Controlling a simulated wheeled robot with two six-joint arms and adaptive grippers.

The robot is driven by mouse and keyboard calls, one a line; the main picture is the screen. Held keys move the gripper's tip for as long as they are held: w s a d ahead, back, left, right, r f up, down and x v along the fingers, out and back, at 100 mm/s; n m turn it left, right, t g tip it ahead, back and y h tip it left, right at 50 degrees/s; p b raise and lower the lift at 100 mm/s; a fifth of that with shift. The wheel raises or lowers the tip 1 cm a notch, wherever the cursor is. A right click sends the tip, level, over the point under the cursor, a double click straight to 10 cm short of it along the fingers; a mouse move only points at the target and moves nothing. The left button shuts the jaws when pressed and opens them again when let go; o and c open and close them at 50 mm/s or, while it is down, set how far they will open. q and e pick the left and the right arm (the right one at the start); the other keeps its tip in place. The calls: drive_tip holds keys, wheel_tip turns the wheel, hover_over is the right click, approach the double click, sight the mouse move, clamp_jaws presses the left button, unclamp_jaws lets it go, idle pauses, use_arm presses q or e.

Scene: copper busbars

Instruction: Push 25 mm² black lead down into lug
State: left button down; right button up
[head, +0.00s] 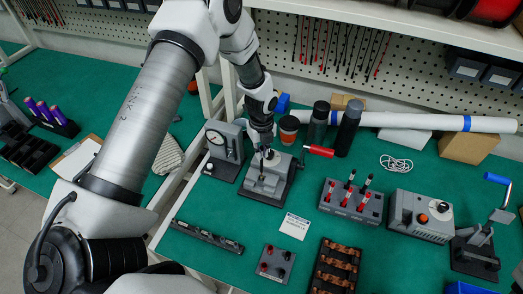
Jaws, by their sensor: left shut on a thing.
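My left gripper (264,153) reaches down from the top over a grey block fixture (268,180) on the green bench. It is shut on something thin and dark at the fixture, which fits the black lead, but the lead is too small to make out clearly. The lug cannot be told apart at this size. Whether the lead's end is inside the lug cannot be seen. A lever with a red handle (320,151) sticks out to the right behind the fixture. My right gripper is not in view.
A dial gauge stand (224,150) stands close left of the fixture. A grey rack (349,205) with red and black upright pieces and a grey box with an orange button (421,217) stand to the right. Dark bottles (348,128) stand behind. A white card (294,226) lies in front.

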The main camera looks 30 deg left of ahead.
use_arm(q)
drive_tip(key=shift+f, duration=0.15)
drive_tip(key=shift+f+b, duration=0.4)
drive_tip(key=shift+f, duration=0.15)
drive_tip(key=shift+f+b, duration=0.5)
drive_tip(key=c, duration=1.2)
unclamp_jaws()
drive_tip(key=shift+r, duration=0.15)
